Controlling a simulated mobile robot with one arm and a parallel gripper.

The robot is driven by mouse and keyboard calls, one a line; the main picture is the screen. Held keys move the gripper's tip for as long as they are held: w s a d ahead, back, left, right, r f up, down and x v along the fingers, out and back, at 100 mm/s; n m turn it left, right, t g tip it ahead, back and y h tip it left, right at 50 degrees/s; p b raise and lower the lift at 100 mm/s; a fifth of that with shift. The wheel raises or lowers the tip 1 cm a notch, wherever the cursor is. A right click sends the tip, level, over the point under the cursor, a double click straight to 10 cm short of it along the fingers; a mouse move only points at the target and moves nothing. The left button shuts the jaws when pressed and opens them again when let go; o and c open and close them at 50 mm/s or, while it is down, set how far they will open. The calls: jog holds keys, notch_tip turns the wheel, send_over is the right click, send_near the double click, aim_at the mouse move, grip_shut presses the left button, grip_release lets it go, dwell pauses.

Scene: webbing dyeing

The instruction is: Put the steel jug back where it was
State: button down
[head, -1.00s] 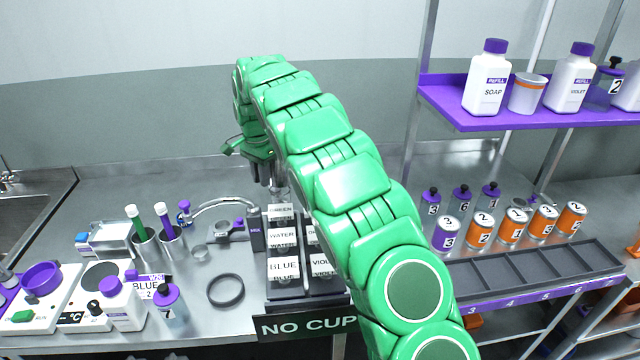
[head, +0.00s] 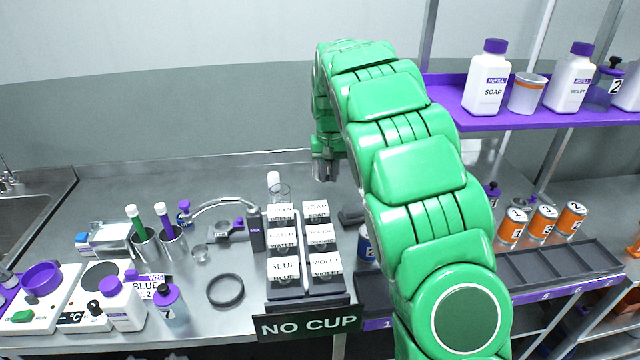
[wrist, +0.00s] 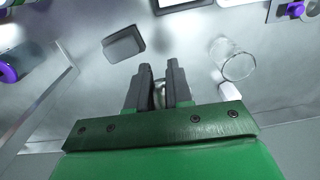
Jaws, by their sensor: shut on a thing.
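My gripper (head: 326,172) hangs above the back of the steel counter, behind and right of the labelled rack, with its fingers pointing down. In the wrist view my gripper (wrist: 159,72) has its two dark fingers close together on a small shiny, curved metal piece, which looks like part of the steel jug (wrist: 159,90). Most of the jug is hidden by the fingers and palm. In the head view I cannot make out the jug.
A clear glass (wrist: 240,66) and a dark grey block (wrist: 123,43) stand on the counter near my gripper. The labelled rack (head: 309,296) stands in front. A purple shelf (head: 452,108) with bottles and orange cans (head: 543,220) are to the right. Counter back left is clear.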

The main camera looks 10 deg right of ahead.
jog(key=shift+d, duration=0.35)
jog(key=shift+w+f, duration=0.15)
jog(key=shift+w, duration=0.15)
jog(key=shift+w+a+f, duration=0.1)
jog(key=shift+w+f, duration=0.4)
jog(key=shift+w, duration=0.65)
jog(key=shift+w+d+f, duration=0.1)
jog(key=shift+w+f, duration=0.45)
jog(key=shift+w, duration=0.65)
jog(key=shift+w+a+f, duration=0.1)
jog(key=shift+w+f, duration=0.4)
jog(key=shift+w, duration=0.65)
jog(key=shift+w+f, duration=0.6)
jog(key=shift+w, duration=0.3)
jog(key=shift+w+a+f, duration=0.1)
jog(key=shift+w+f, duration=0.85)
jog(key=shift+f, duration=0.2)
jog(key=shift+w+f, duration=0.95)
jog(key=shift+f, duration=0.2)
jog(key=shift+f, duration=0.1)
jog(key=shift+w+f, duration=0.25)
jog(key=shift+f, duration=1.55)
